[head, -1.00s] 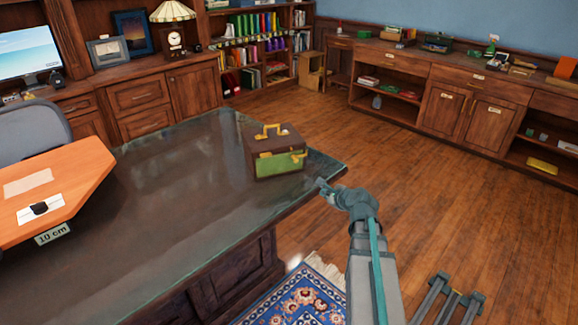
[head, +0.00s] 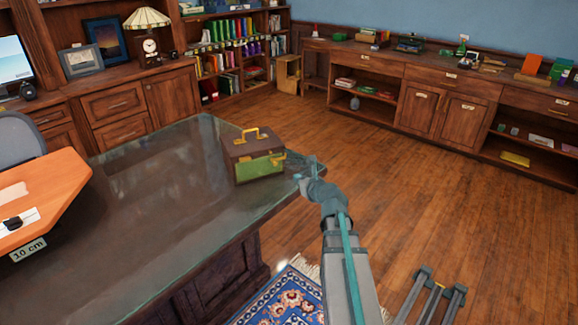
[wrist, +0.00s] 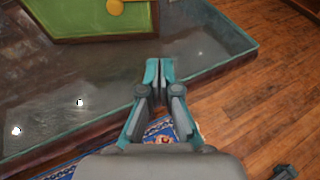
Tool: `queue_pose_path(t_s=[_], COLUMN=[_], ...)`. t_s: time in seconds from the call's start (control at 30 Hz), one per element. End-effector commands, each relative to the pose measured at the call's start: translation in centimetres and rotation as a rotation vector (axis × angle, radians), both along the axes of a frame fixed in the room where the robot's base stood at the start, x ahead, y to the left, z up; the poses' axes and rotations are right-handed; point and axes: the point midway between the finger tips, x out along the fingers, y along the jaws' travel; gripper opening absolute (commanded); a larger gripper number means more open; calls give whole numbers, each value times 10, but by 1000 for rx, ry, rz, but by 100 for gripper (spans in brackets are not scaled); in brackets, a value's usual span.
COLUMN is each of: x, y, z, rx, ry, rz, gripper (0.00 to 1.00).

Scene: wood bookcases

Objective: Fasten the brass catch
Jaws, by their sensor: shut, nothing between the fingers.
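A small box with a brown lid, green front and brass handle (head: 250,137) stands upright on the desk near its right corner. In the wrist view its green front (wrist: 85,25) is at the upper left, cut by the frame's top edge. A round brass piece, seemingly part of the brass catch (wrist: 115,6), shows on that front at the top edge; whether it is fastened I cannot tell. My gripper (head: 293,160) is just right of the box in the head view. In the wrist view its teal fingertips (wrist: 158,72) are together, empty, and apart from the box.
The dark glossy desk (head: 150,200) has free room left of the box. An orange board (head: 45,195) with a "10 cm" label is at the left. Bookcases and a long low cabinet (head: 440,100) stand behind, across open wood floor.

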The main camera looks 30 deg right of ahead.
Motion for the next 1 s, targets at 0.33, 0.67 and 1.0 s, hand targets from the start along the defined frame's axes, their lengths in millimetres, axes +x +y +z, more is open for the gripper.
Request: queue_pose_path(t_s=[0.33, 0.67, 1.0], x=[23, 80, 95], y=[-1, -3, -2], z=[-8, -28, 1], rx=[-2, -1, -3], ry=[0, 1, -1], rz=[2, 3, 1], gripper=[0, 0, 0])
